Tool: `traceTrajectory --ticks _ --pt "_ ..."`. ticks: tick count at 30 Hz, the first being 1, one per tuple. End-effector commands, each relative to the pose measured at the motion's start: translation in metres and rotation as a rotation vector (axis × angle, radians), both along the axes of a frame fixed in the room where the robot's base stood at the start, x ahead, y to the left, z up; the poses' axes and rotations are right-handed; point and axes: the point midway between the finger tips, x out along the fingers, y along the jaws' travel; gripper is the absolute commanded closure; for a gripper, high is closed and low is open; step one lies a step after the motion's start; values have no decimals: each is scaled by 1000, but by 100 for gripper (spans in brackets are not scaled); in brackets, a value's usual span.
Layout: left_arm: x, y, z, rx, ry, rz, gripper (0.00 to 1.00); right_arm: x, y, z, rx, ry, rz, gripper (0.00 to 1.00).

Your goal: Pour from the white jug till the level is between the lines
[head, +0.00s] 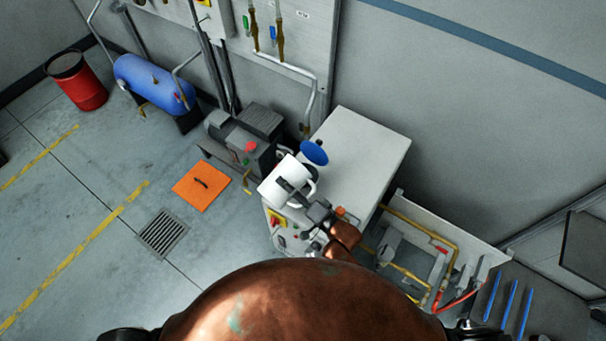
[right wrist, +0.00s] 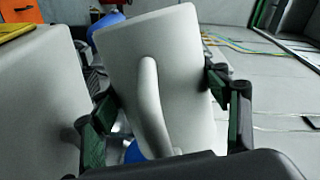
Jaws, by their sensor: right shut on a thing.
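The white jug (head: 277,188) is in the head view, at the near left end of a white cabinet and beside a blue round piece (head: 314,152). It looks tilted. My right gripper (head: 297,194) is shut on it. In the right wrist view the white jug (right wrist: 180,60) stands between the two dark and green fingers of my right gripper (right wrist: 165,105), its handle facing the camera. Blue parts (right wrist: 133,152) show behind the jug. The level, the lines and any pouring stream cannot be seen. My left gripper is in neither view.
The white cabinet (head: 360,150) has a clear top and a red and yellow switch (head: 275,218) on its front. A dark machine with a red button (head: 250,146) stands to its left. A frame with yellow pipes (head: 430,235) is at right. Open floor lies left.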

Motion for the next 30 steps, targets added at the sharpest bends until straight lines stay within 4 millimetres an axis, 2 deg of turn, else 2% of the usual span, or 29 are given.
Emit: traceTrajectory --ticks 8,30 --pt "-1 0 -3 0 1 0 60 2 -1 -7 28 23 1 80" --pt "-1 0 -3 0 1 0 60 2 -1 -7 28 23 1 80"
